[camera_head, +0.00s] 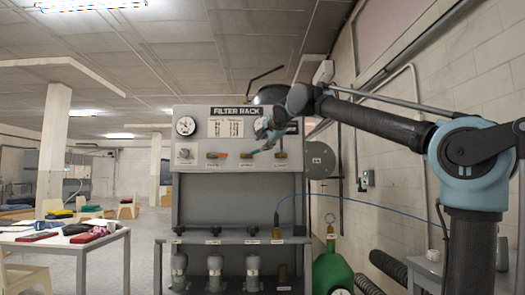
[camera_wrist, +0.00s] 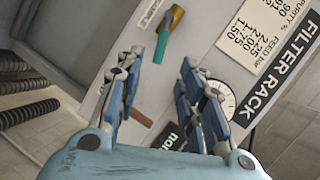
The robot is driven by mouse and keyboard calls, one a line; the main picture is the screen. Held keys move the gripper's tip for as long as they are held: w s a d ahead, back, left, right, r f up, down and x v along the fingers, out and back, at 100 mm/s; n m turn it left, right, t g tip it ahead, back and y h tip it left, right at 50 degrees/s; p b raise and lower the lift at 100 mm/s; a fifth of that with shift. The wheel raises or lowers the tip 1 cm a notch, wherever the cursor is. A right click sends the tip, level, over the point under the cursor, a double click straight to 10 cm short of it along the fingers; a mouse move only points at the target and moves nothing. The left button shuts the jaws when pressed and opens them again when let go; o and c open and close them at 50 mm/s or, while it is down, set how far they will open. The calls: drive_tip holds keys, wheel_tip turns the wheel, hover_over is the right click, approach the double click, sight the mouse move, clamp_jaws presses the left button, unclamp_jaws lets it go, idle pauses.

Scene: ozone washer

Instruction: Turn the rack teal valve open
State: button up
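The teal valve handle (camera_wrist: 163,42), a short teal bar with a gold end, lies at the top centre of the wrist view, beyond my fingertips. In the head view its gold end (camera_head: 245,155) shows in the middle of the valve row. My gripper (camera_wrist: 160,70) is open, with its two blue fingers well apart and nothing between them. In the head view my gripper (camera_head: 266,136) is in front of the rack panel, just above and right of the teal valve, and hides part of it. I cannot tell whether they touch.
The filter rack (camera_head: 225,175) has an orange handle (camera_head: 215,155) on the left and a brown handle (camera_head: 281,155) on the right. A gauge (camera_wrist: 215,95) is behind my right finger. A green tank (camera_head: 332,273) stands right; a cluttered table (camera_head: 62,240) stands left.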

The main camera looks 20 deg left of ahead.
drive_tip(key=shift+v, duration=0.8)
drive_tip(key=shift+d, duration=0.1)
